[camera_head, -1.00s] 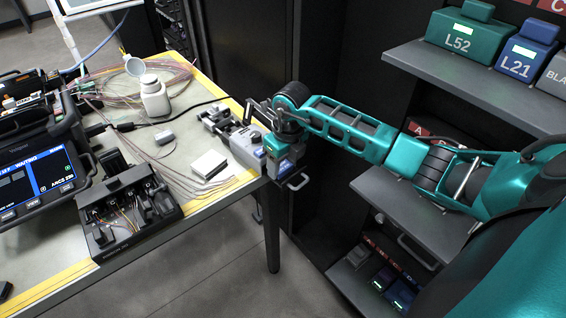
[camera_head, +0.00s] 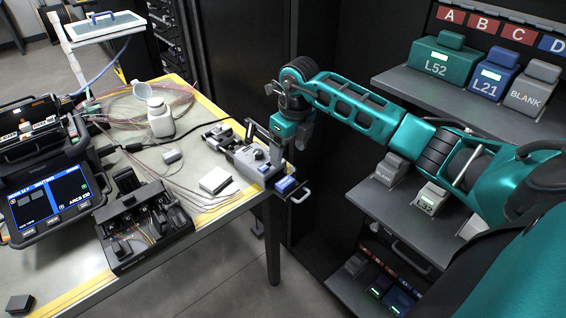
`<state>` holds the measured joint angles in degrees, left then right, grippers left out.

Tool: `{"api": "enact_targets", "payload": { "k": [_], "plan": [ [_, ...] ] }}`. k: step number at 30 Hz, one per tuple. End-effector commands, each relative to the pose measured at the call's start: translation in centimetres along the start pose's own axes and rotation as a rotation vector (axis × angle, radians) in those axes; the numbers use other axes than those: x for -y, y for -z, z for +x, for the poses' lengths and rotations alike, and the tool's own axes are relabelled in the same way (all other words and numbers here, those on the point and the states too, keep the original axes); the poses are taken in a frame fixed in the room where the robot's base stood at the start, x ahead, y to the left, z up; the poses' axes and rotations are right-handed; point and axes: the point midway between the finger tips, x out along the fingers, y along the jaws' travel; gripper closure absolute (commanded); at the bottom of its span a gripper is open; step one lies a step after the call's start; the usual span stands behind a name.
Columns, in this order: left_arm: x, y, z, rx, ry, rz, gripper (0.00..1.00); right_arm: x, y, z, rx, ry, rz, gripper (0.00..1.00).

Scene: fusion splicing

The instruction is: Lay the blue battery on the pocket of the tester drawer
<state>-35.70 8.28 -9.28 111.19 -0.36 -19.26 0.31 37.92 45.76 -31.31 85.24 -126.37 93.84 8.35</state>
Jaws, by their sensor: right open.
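The blue battery (camera_head: 286,185) lies on the drawer (camera_head: 299,193) at the right end of the grey tester (camera_head: 243,154). The drawer is pulled out and its handle sticks out past the table corner. The battery looks flat in the pocket, but it is too small to tell how fully it is seated. My right gripper (camera_head: 302,141) is open and empty, above the drawer and apart from the battery. My left gripper is out of view.
A black tool tray (camera_head: 145,240) and a white block (camera_head: 215,180) are on the table left of the tester. A white bottle (camera_head: 160,121) stands behind. Shelves (camera_head: 470,98) with labelled batteries are at the right.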

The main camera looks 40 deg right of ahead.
Motion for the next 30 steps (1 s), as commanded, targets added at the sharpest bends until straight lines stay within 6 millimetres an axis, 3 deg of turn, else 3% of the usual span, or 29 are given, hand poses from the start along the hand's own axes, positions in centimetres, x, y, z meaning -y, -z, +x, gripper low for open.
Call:
{"api": "enact_targets", "payload": {
  "k": [5,8,11,14,15,18,20,22,25,28,30],
  "plan": [
    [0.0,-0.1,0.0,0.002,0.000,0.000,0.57,0.5,-0.1,-1.0,0.002,-0.004,0.000,0.20],
    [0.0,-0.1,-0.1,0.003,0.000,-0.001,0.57,-1.5,-0.1,-0.1,0.020,-0.075,-0.016,0.20],
    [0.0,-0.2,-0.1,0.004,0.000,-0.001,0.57,-7.1,0.1,2.0,0.072,-0.277,-0.038,0.20],
    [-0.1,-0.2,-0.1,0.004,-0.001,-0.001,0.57,-15.5,0.6,3.1,0.162,-0.607,-0.003,0.20],
    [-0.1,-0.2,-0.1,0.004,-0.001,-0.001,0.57,-18.7,0.9,2.9,0.200,-0.751,0.041,0.20],
    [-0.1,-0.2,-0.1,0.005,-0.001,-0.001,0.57,-24.6,1.3,1.1,0.288,-1.090,0.228,0.20],
    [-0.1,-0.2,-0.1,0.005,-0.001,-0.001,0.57,-26.5,1.3,-0.3,0.332,-1.270,0.389,0.20],
    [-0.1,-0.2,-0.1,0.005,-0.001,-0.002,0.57,-27.3,1.3,-1.5,0.371,-1.447,0.620,0.20],
    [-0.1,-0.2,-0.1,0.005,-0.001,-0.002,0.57,-26.1,1.4,-1.7,0.397,-1.627,1.019,0.20],
    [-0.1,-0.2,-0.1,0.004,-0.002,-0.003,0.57,-23.6,2.9,0.6,0.381,-1.701,1.481,0.20],
    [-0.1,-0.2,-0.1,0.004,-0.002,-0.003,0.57,-21.9,4.9,3.2,0.337,-1.685,1.813,0.20]
  ]
}}
